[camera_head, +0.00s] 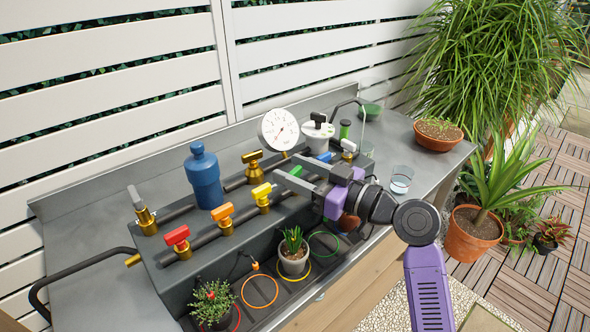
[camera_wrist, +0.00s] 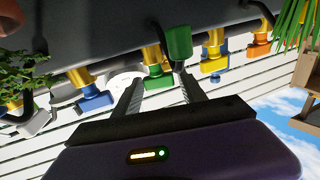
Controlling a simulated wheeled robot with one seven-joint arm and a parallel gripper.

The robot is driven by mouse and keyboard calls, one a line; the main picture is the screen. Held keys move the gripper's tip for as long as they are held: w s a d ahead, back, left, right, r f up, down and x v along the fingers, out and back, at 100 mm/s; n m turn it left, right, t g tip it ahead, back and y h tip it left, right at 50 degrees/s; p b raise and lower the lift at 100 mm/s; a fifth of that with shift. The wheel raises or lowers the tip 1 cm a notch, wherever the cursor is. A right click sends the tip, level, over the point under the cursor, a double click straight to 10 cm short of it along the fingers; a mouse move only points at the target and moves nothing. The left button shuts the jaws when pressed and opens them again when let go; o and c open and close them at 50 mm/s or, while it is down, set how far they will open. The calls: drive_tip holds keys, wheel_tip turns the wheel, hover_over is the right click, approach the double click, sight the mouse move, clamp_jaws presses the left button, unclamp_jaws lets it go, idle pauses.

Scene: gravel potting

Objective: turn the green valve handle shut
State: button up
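The green valve handle (camera_head: 295,171) sits in the front row of valves, between the yellow and blue ones. In the wrist view the green handle (camera_wrist: 158,81) is on a brass valve body. My gripper (camera_head: 285,166) reaches in from the right, with one finger on each side of the handle. In the wrist view my gripper (camera_wrist: 160,78) has its fingers apart, with the handle between the tips. Small gaps seem to show; contact cannot be told. The fingers partly hide the valve in the head view.
Yellow (camera_head: 262,191) and blue (camera_head: 323,157) valves flank it; orange (camera_head: 222,212) and red (camera_head: 177,236) are farther left. A gauge (camera_head: 279,129) and blue bottle (camera_head: 203,177) stand behind. A dark green cylinder (camera_wrist: 178,43) appears near the fingers. A potted succulent (camera_head: 294,256) is below.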

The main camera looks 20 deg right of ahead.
clamp_jaws()
drive_tip(key=shift+a+r+m+t+h+p, duration=0.15)
drive_tip(key=shift+m+t+h+p, duration=0.55)
drive_tip(key=shift+h, duration=0.4)
drive_tip(key=shift+m+t+h+p, duration=0.3)
drive_tip(key=shift+m+h+p, duration=0.5)
drive_tip(key=shift+h, duration=0.3)
drive_tip(key=shift+f, duration=0.2)
drive_tip(key=shift+o, duration=1.8)
unclamp_jaws()
drive_tip(key=shift+s, duration=0.15)
